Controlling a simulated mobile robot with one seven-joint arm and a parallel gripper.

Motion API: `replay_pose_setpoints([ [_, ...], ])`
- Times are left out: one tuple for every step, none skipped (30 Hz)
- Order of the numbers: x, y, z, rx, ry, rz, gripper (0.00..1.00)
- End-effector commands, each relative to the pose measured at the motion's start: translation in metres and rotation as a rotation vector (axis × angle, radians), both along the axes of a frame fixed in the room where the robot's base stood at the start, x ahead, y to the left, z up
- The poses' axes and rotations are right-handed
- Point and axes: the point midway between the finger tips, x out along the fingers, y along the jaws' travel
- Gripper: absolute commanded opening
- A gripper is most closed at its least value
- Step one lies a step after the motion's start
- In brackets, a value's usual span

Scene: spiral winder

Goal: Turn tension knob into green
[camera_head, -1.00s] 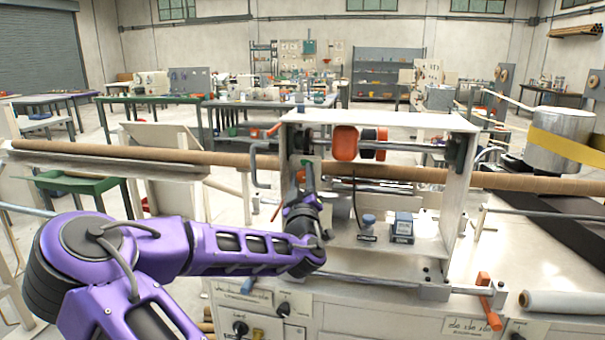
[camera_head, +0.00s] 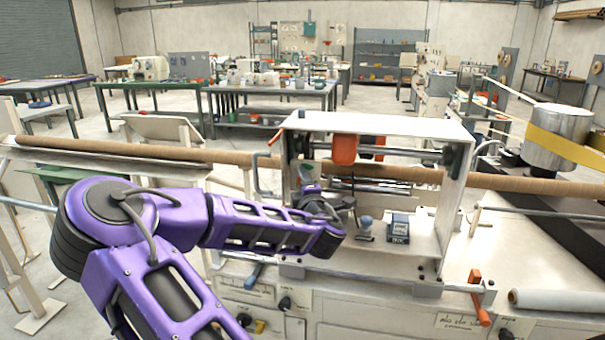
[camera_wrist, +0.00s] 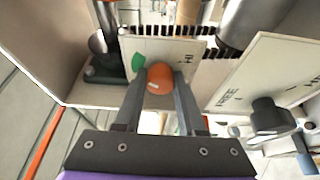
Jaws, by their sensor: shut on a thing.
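In the wrist view, the orange round tension knob (camera_wrist: 159,79) sits on a pale plate (camera_wrist: 181,50) between my two grey fingers. My gripper (camera_wrist: 161,77) is shut on the knob, one finger on each side. A green patch (camera_wrist: 138,62) shows on the plate just left of the knob, partly beside the left finger. A green strip also shows lower down, between the fingers. In the head view, my wrist reaches into the left side of the white winder frame (camera_head: 380,121); the knob and fingertips cannot be made out there.
A black knob (camera_wrist: 271,115) stands on a tilted, lettered plate (camera_wrist: 268,72) right of my gripper. A long brown tube (camera_head: 225,158) passes through the frame.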

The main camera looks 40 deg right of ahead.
Motion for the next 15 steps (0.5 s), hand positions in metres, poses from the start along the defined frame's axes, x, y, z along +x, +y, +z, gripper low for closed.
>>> replay_pose_setpoints([
  [-0.0001, 0.0002, 0.0031, -0.023, 0.030, 0.000, 0.00],
  [-0.0001, 0.0001, 0.0029, -0.038, 0.046, 0.000, 0.00],
  [-0.0001, 0.0000, 0.0027, -0.056, 0.068, -0.001, 0.00],
  [-0.0001, 0.0001, 0.0024, -0.070, 0.084, 0.000, 0.00],
  [0.0000, 0.0002, 0.0022, -0.082, 0.098, 0.000, 0.00],
  [0.0001, 0.0002, 0.0021, -0.098, 0.116, 0.000, 0.00],
  [0.0001, 0.0001, 0.0020, -0.109, 0.128, 0.000, 0.00],
  [0.0001, 0.0002, 0.0017, -0.119, 0.140, 0.000, 0.00],
  [0.0000, 0.0001, 0.0014, -0.131, 0.155, 0.000, 0.00],
  [0.0001, 0.0002, 0.0011, -0.140, 0.166, 0.000, 0.00],
  [0.0001, 0.0002, 0.0010, -0.148, 0.174, 0.000, 0.00],
  [0.0001, 0.0002, 0.0009, -0.158, 0.184, 0.000, 0.00],
  [0.0001, 0.0002, 0.0008, -0.164, 0.191, 0.000, 0.00],
  [0.0001, 0.0002, 0.0007, -0.170, 0.197, 0.000, 0.00],
  [0.0000, 0.0001, 0.0005, -0.176, 0.205, 0.000, 0.00],
])
